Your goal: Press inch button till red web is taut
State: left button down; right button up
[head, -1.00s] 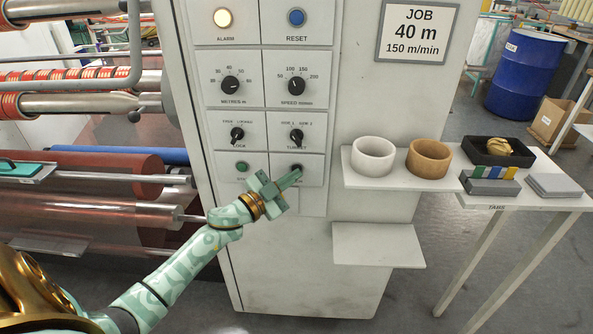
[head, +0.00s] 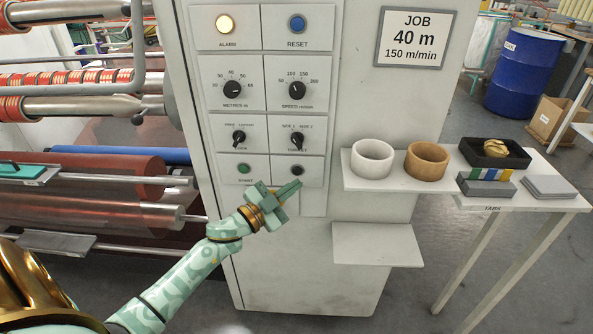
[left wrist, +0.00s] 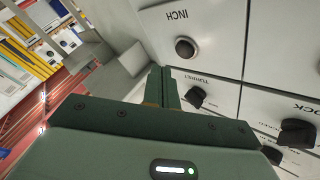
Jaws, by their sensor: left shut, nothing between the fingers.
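The inch button (head: 297,170) is a dark round button at the lower right of the control panel. In the left wrist view it shows under its INCH label (left wrist: 185,49). My left gripper (head: 292,188) is shut and empty, its fingertips just below the button in the head view. In the left wrist view the closed fingertips (left wrist: 162,72) appear apart from the button, with the button face uncovered. The red web (head: 95,207) is a translucent reddish sheet around the rollers at left; I cannot tell how tight it is. My right gripper is not in view.
The start button (head: 244,168) sits left of the inch button, with the turret knob (head: 297,136) above. A shelf (head: 352,180) with a white ring (head: 372,158) and a brown ring (head: 427,160) juts out at right.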

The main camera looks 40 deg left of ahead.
pick_arm(q)
jog(key=s+d, duration=0.1)
jog(key=s+p, duration=0.1)
jog(key=s, duration=0.1)
jog(key=shift+d, duration=0.4)
dwell(0.5)
jog(key=s+a+f+n+g+y, duration=0.2)
jog(key=f+y, duration=0.1)
jog(key=f, duration=0.6)
jog(key=s+a+f+n+g+y, duration=0.2)
jog(key=f, duration=0.7)
jog(key=s+d+f+n+g+y, duration=0.15)
jog(key=s+f+g, duration=0.55)
jog(key=s+f, duration=0.9)
jog(key=s+d+f+g, duration=0.2)
jog(key=s+d+f, duration=0.1)
jog(key=s, duration=0.8)
jog(key=s+d+f+g+h, duration=0.1)
jog(key=s+d+f+g, duration=0.2)
jog(key=s+f, duration=0.3)
jog(key=s+d+f+g, duration=0.3)
jog(key=s+d+f, duration=0.1)
jog(key=s, duration=1.2)
jog(key=shift+s+d+f+n+h, duration=0.25)
jog(key=shift+d+n+h, duration=0.1)
jog(key=shift+n, duration=0.1)
